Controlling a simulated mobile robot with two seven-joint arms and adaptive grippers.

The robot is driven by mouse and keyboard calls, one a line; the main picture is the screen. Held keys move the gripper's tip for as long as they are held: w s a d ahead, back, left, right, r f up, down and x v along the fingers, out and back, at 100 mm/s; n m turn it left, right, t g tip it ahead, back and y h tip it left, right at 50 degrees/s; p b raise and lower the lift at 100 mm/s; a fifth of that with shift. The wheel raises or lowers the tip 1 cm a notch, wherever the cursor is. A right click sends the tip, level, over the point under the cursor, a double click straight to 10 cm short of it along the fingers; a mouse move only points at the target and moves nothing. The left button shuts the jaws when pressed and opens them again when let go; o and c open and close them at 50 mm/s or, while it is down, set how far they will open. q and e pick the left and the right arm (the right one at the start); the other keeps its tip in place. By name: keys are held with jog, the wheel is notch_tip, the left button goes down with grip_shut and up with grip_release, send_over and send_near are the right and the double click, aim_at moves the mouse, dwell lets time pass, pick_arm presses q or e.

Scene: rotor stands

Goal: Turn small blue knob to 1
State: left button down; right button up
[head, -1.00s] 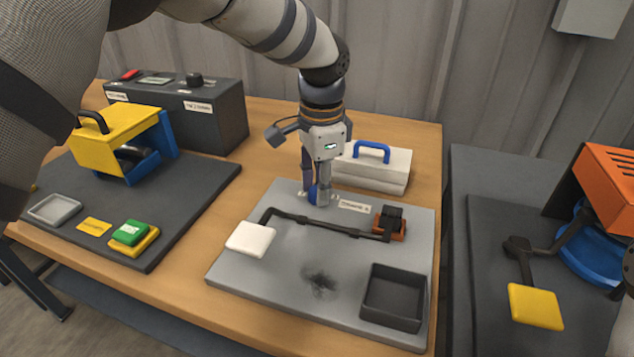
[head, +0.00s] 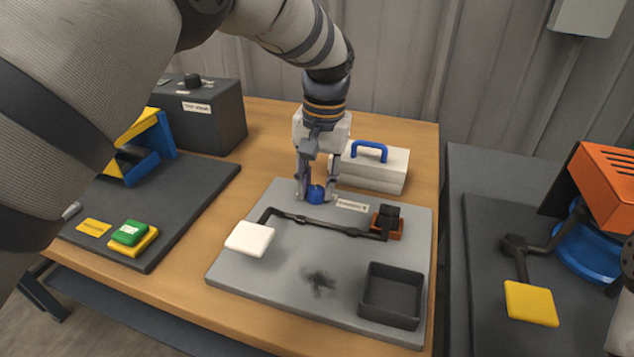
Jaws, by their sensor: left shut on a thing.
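The small blue knob (head: 316,194) sits near the back edge of the grey board (head: 240,284) on the wooden table. My left gripper (head: 317,192) points down from above and is shut on the knob, with one finger on each side of it. The fingers partly cover the knob, and any marks around it are too small to read. A white label (head: 352,205) with unreadable print lies just right of the knob. My right gripper is not in view.
A black bent bar (head: 315,226) runs across the board between a white pad (head: 250,239) and an orange-brown block (head: 387,222). A black open tray (head: 391,296) stands at front right. A white box with a blue handle (head: 368,166) stands close behind the gripper.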

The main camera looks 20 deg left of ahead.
aim_at(319, 186)
pick_arm(q)
jog(key=n, duration=0.6)
jog(key=shift+f, duration=0.15)
jog(key=n, duration=0.6)
jog(key=shift+g+b, duration=0.35)
jog(key=shift+g, duration=0.05)
jog(key=shift+a, duration=0.1)
jog(key=c, duration=1.3)
grip_release()
jog(key=r, duration=1.2)
jog(key=shift+w+d, duration=0.2)
jog(key=shift+w, duration=0.2)
